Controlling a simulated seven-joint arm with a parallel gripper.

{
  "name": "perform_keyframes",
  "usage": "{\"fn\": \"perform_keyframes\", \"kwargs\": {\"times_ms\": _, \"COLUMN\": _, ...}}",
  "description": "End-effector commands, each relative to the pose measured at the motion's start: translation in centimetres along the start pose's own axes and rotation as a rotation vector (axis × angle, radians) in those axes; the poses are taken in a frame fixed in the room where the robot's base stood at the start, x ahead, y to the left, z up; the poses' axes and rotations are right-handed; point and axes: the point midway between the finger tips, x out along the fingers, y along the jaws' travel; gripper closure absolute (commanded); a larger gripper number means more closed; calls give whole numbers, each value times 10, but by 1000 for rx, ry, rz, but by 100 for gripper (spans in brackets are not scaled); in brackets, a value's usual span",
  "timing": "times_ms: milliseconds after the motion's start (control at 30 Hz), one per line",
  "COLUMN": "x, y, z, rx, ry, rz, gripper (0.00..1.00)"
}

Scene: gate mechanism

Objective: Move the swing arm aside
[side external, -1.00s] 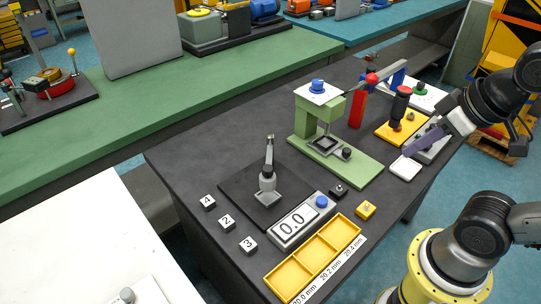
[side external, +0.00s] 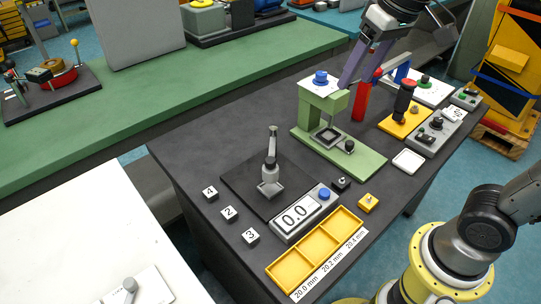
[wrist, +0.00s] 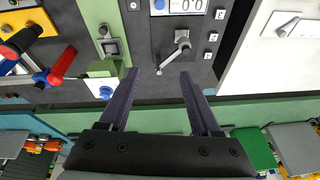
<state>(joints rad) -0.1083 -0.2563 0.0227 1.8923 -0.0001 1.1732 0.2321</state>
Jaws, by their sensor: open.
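A red upright bar (side external: 361,102) with a red knob stands behind the green press, beside a blue arch-shaped part (side external: 402,70); this looks like the swing arm, though I cannot be sure. In the wrist view the red bar (wrist: 56,70) lies at the left, apart from my fingers. My gripper (side external: 360,80) is open and empty, with its two purple fingers pointing down above the back of the green press (side external: 345,150). In the wrist view my gripper (wrist: 159,72) has its fingers wide apart, with the press's blue button (wrist: 106,92) left of them.
A grey lever gauge (side external: 270,175) on a black plate stands left of the press, with a readout (side external: 298,213) in front. A yellow tray (side external: 285,273) lies at the front edge. A black-handled clamp (side external: 404,98) on a yellow base stands right. Numbered blocks (side external: 229,213) lie left.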

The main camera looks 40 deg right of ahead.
Motion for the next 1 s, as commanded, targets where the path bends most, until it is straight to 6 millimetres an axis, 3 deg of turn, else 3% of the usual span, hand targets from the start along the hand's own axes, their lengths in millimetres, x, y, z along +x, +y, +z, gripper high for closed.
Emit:
{"fn": "perform_keyframes", "kwargs": {"times_ms": 33, "x": 9, "y": -10, "z": -17, "rx": -7, "ry": -33, "rz": 2, "gripper": 36}}
{"fn": "perform_keyframes", "kwargs": {"times_ms": 200, "x": 45, "y": -44, "z": -60, "rx": -29, "ry": -130, "rz": 14, "gripper": 36}}
{"fn": "perform_keyframes", "kwargs": {"times_ms": 400, "x": 100, "y": -80, "z": -86, "rx": -79, "ry": -228, "rz": 33, "gripper": 36}}
{"fn": "perform_keyframes", "kwargs": {"times_ms": 633, "x": 140, "y": -98, "z": -81, "rx": -117, "ry": -303, "rz": 53, "gripper": 36}}
{"fn": "perform_keyframes", "kwargs": {"times_ms": 833, "x": 157, "y": -98, "z": -75, "rx": -123, "ry": -310, "rz": 54, "gripper": 36}}
{"fn": "perform_keyframes", "kwargs": {"times_ms": 1000, "x": 185, "y": -96, "z": -65, "rx": -123, "ry": -311, "rz": 54, "gripper": 36}}
